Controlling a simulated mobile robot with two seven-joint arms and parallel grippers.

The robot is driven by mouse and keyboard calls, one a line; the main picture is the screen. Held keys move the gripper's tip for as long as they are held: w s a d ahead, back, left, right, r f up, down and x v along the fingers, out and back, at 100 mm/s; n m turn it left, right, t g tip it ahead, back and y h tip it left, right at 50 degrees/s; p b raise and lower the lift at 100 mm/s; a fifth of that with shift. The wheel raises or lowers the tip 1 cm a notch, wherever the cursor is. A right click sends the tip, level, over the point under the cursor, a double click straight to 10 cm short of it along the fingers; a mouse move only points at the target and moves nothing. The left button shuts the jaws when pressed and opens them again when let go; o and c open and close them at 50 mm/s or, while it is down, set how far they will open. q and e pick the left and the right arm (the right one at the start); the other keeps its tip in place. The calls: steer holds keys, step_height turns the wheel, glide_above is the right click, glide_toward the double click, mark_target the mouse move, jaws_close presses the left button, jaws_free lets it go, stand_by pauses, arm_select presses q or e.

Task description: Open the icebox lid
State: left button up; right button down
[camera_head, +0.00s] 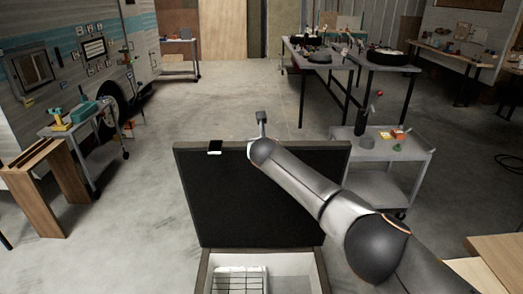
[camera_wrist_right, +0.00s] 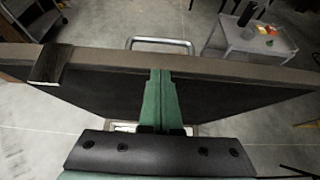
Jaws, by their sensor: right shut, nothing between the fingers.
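The icebox lid (camera_head: 225,195) stands raised, close to upright, with its dark inner face toward me in the head view. Below it the icebox (camera_head: 295,264) is open, showing its pale interior. In the right wrist view the lid's edge (camera_wrist_right: 240,65) crosses the picture, with a metal handle (camera_wrist_right: 160,42) beyond it and a latch plate (camera_wrist_right: 48,65) at left. My right gripper (camera_wrist_right: 160,72) is shut and empty, its green fingers together at the lid's edge; whether they touch it is unclear. In the head view my right arm reaches across the lid's top. My left gripper is out of view.
A grey cart (camera_head: 365,150) with small items stands just right of the lid. A wooden stand (camera_head: 45,185) and another cart (camera_head: 85,127) are at left. Work tables (camera_head: 345,62) stand farther back. The floor behind the lid is largely clear.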

steer(key=shift+d, duration=0.15)
stand_by(0.3)
steer(key=v, duration=1.2)
steer(key=s+a+f+m+g+y, duration=0.1)
steer(key=s+f+m+y, duration=0.1)
steer(key=s+f+m, duration=0.45)
steer(key=s+a+f+m+g+y, duration=0.1)
steer(key=s+f+m, duration=0.15)
steer(key=f, duration=0.65)
steer(key=s+f+m+g+y, duration=0.1)
steer(key=s+f+m+y, duration=0.1)
steer(key=s+f+m, duration=0.45)
steer(key=s+d+f+m+h, duration=0.1)
steer(key=s+d+f+m, duration=0.7)
steer(key=s, duration=0.3)
steer(key=s+d+f+m+h, duration=0.1)
steer(key=s+d+f+m, duration=0.7)
steer(key=s+d+m, duration=0.1)
steer(key=shift+s+f+m+h, duration=0.15)
steer(key=shift+s+m+h, duration=0.15)
steer(key=shift+s+m, duration=0.5)
